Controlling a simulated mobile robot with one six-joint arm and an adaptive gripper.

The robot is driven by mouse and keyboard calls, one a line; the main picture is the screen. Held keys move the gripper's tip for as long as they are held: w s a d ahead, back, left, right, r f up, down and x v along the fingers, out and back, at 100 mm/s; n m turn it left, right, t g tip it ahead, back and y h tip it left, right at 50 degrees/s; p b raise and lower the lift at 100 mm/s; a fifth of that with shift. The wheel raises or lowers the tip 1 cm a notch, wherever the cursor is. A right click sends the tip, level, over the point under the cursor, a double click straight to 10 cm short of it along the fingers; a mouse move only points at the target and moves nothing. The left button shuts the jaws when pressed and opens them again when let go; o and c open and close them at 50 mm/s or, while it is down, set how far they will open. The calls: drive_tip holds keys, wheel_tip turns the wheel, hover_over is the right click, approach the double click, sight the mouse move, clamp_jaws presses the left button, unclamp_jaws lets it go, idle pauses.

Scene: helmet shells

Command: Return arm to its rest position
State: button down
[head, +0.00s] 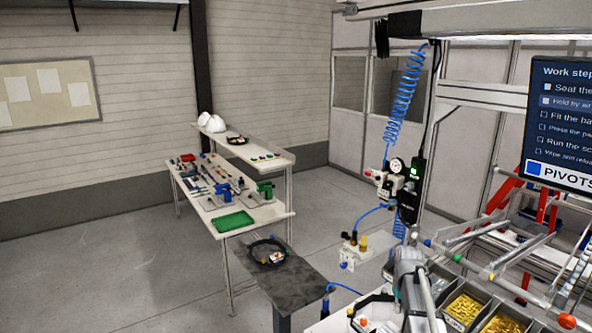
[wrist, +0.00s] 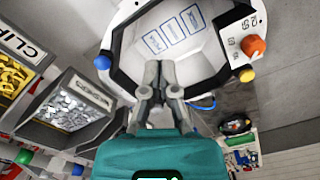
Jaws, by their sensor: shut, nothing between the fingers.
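My gripper (wrist: 160,70) shows in the wrist view with its grey fingers together and nothing between them. Its teal body fills the bottom of that view. The fingers point over a white and black frame (wrist: 112,40) with orange, yellow and blue knobs and a white panel with blue-outlined marks inside it. I cannot tell whether the fingertips touch the frame. In the head view my grey arm (head: 412,285) stands at the lower right, beside part of that frame (head: 345,322). The fingers cannot be made out there.
Bins of brass-coloured parts (head: 464,308) lie right of my arm. Blue coiled hose (head: 402,98) and an air regulator (head: 398,170) hang above it. A dark side table (head: 300,285) and a workbench with a green tray (head: 233,222) stand to the left. Open floor lies further left.

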drive_tip(key=s+a, duration=1.5)
drive_tip(key=s, duration=0.3)
wheel_tip(320, 180, down, 18)
drive_tip(key=w+b, duration=0.1)
drive_tip(key=b, duration=1.7)
drive_tip(key=shift+f+m, duration=0.25)
drive_tip(key=shift+m, duration=0.05)
drive_tip(key=shift+d, duration=0.1)
idle(1.1)
